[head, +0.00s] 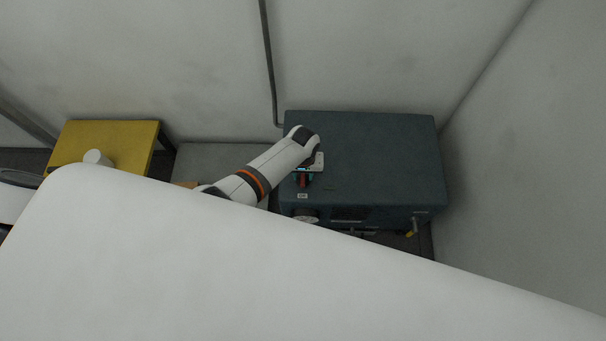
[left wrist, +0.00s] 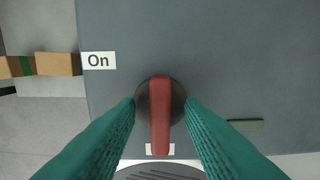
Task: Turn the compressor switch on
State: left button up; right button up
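The compressor (head: 385,160) is a blue-grey box against the back wall in the head view. Its switch (left wrist: 160,115) is a red bar on a round black base, seen from above in the left wrist view. The bar points to the lower edge, over a white label (left wrist: 150,153) partly hidden by it. A label reading "On" (left wrist: 98,61) lies to the upper left of the switch. My left gripper (left wrist: 160,101) is open, its teal fingers on either side of the bar with gaps. It also shows above the compressor top in the head view (head: 304,179). My right gripper is not in view.
A yellow table (head: 110,140) with a white round object (head: 97,157) stands at the left. A grey pipe (head: 268,60) runs down the wall behind the compressor. A cardboard-coloured box (left wrist: 57,64) shows beside the compressor. A large white surface covers the lower head view.

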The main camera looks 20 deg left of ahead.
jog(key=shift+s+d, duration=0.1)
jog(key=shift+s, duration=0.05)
pick_arm(q)
grip_shut()
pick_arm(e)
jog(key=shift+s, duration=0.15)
pick_arm(q)
jog(key=shift+m, duration=0.4)
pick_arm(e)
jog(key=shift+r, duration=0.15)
pick_arm(q)
jog(key=shift+r+m+p, duration=0.1)
jog(key=shift+m+p, duration=0.45)
jog(key=shift+m, duration=0.45)
jog(key=m, duration=0.3)
jog(key=shift+m+p, duration=0.3)
jog(key=shift+p, duration=0.1)
jog(key=m, duration=0.5)
jog(key=shift+m, duration=0.3)
jog(key=m, duration=0.5)
jog(key=shift+m, duration=0.4)
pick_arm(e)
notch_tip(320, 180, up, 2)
